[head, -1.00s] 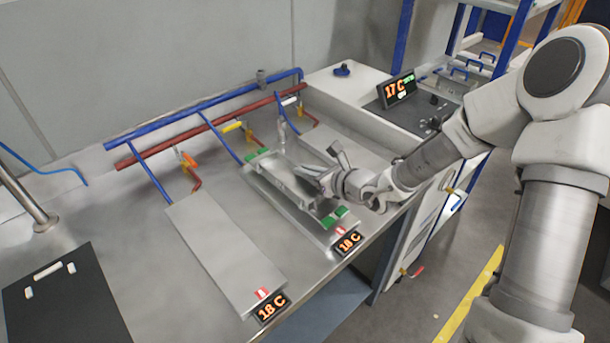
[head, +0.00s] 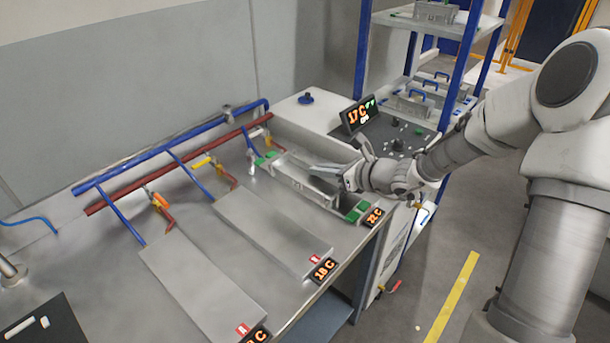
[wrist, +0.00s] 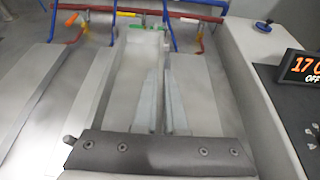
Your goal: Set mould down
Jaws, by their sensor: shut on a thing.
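The mould is a long grey metal trough (head: 296,181) with green pieces at both ends (head: 357,213). It lies lengthwise over the rightmost plate of the bench, which it mostly hides in the head view. I cannot tell whether it touches the plate or hangs just above it. My gripper (head: 335,174) is shut on the mould near its right side. In the wrist view the mould (wrist: 139,62) extends away from me, with plate surface on both sides. A display (head: 373,216) at the plate's near end reads about 22 C.
Two bare plates, the middle one (head: 270,230) and the left one (head: 200,290), lie to the left. Blue (head: 165,150) and red pipes with valves run along the back. A control box with a 17 C display (head: 358,113) stands right. A shelf rack stands behind it.

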